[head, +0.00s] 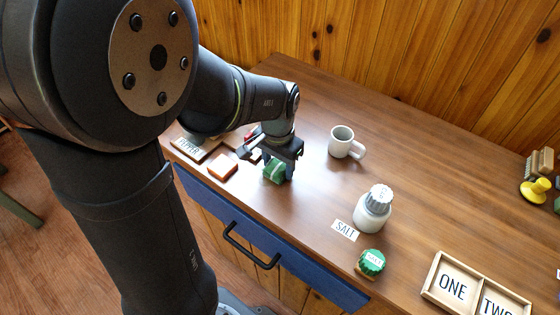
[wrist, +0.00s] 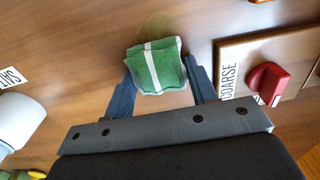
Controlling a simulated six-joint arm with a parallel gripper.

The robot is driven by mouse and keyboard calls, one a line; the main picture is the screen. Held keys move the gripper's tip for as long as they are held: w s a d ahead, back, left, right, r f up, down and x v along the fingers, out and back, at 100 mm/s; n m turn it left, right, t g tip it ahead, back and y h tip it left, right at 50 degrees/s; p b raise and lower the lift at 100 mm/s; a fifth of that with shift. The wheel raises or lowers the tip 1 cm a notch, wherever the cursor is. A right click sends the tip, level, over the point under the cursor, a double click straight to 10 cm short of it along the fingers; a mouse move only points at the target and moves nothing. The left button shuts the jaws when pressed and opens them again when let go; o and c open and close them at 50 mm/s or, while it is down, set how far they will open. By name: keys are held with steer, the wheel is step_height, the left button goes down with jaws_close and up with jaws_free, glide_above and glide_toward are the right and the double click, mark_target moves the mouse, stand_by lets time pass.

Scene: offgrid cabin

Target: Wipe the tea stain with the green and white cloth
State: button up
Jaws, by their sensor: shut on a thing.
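The green and white cloth (wrist: 156,70) is a folded green pad with a white stripe, held between the two fingers of my gripper (wrist: 159,76) in the wrist view. In the head view, my gripper (head: 279,164) points down at the wooden counter near its front edge, with the green cloth (head: 274,173) under it. The cloth is at or very near the counter top; I cannot tell if it presses on it. A faint yellowish tea stain (wrist: 152,26) shows on the wood just beyond the cloth in the wrist view. In the head view I cannot make the stain out.
A red knob (wrist: 267,82) stands close by.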

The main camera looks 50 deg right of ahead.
mark_target(270, 181)
steer(key=shift+a, duration=1)
steer(key=shift+a, duration=0.1)
steer(key=shift+a, duration=1.7)
steer(key=shift+d, duration=1)
steer(key=shift+d, duration=0.1)
steer(key=shift+d, duration=0.9)
steer(key=shift+d, duration=0.1)
